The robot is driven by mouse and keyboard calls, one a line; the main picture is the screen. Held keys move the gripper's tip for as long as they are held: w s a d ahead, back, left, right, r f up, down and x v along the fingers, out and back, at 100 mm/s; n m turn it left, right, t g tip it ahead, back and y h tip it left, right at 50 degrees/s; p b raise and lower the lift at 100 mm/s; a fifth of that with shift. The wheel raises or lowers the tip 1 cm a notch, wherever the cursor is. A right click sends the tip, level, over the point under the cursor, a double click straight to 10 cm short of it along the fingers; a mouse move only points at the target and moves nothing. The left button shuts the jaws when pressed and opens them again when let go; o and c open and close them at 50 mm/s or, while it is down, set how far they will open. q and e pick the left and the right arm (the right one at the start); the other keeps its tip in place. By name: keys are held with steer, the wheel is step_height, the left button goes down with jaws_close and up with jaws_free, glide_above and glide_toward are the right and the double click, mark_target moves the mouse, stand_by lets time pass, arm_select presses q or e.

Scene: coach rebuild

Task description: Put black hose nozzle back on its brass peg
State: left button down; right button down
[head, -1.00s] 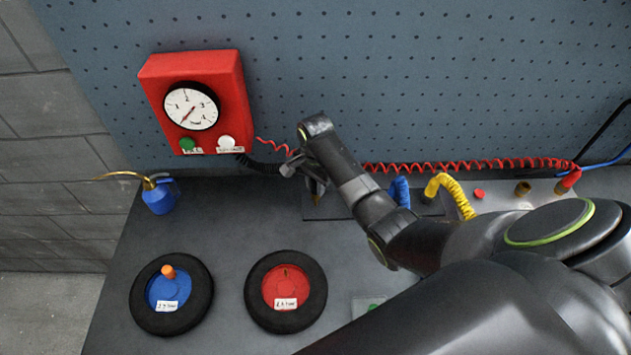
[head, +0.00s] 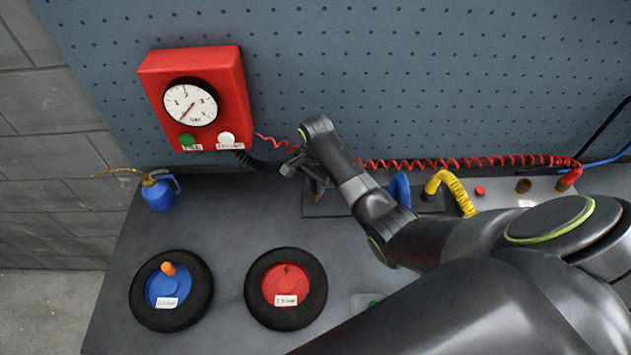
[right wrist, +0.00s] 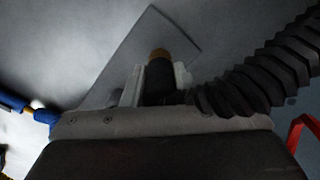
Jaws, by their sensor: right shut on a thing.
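My right gripper (head: 300,170) is at the back of the bench, right of the red gauge box, with its jaws low over a dark plate (head: 325,208). In the right wrist view the gripper (right wrist: 157,85) is shut on the black hose nozzle (right wrist: 158,80), with one finger on each side. A brass piece (right wrist: 158,53) shows at the nozzle's far end, over the plate. I cannot tell whether it is the peg or how far the nozzle sits on it. The black ribbed hose (right wrist: 262,80) leads off to the right. My left gripper is not in view.
The red gauge box (head: 200,100) is on the pegboard. A blue oil can (head: 160,192) stands at the left. Two wheels (head: 200,300) (head: 316,310) lie in front. Blue (head: 400,190) and yellow hoses (head: 460,190) stand right of the gripper; a red coiled hose (head: 450,163) runs behind.

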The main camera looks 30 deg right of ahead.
steer(key=shift+f, duration=0.85)
steer(key=c, duration=1.1)
jaws_free()
steer(key=shift+o, duration=0.2)
